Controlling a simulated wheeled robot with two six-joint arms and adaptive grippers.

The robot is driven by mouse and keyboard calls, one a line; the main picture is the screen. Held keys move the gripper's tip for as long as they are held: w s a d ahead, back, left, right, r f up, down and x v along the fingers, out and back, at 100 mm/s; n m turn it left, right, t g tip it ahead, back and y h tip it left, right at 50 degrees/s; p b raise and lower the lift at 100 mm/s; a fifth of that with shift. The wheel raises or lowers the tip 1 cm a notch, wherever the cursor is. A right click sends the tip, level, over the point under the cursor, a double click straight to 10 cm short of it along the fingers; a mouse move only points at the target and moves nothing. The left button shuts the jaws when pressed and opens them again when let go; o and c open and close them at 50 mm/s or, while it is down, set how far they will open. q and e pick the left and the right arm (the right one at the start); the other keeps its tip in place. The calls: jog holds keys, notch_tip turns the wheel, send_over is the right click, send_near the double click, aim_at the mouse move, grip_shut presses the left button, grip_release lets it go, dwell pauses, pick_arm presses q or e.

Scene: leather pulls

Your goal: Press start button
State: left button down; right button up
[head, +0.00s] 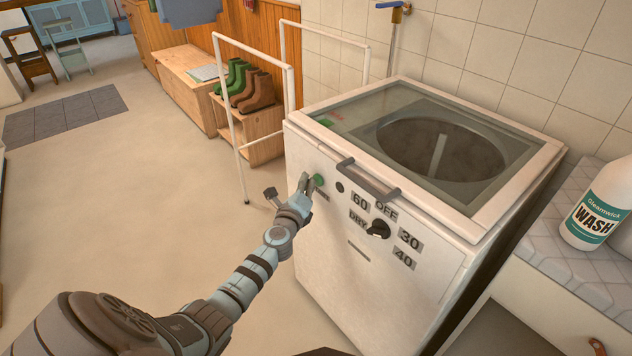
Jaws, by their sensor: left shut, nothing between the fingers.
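The white washing machine (375,275) stands in front of me with a glass lid on top and a control panel on its front. A green round button (319,180) sits at the upper left of that front. My left gripper (311,184) is shut and empty, its fingertips right at the green button and partly overlapping it. I cannot tell whether the fingertips touch it. A dark dot (340,187) and a black dial (378,230) with labels 60, OFF, 30, 40 and DRY lie to the right. My right gripper is not in view.
A grey lid handle (368,180) juts out above the panel. A white drying rack (240,130) stands left of the machine, before a shelf with boots (257,92). A wash bottle (598,208) stands on a counter at the right. The floor on the left is open.

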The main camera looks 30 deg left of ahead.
pick_arm(q)
jog(key=shift+w+d, duration=0.1)
jog(key=shift+w, duration=0.3)
jog(key=shift+s, duration=0.35)
jog(key=s+a, duration=0.2)
jog(key=s, duration=0.3)
jog(key=shift+s+p, duration=0.35)
jog(key=shift+s, duration=0.05)
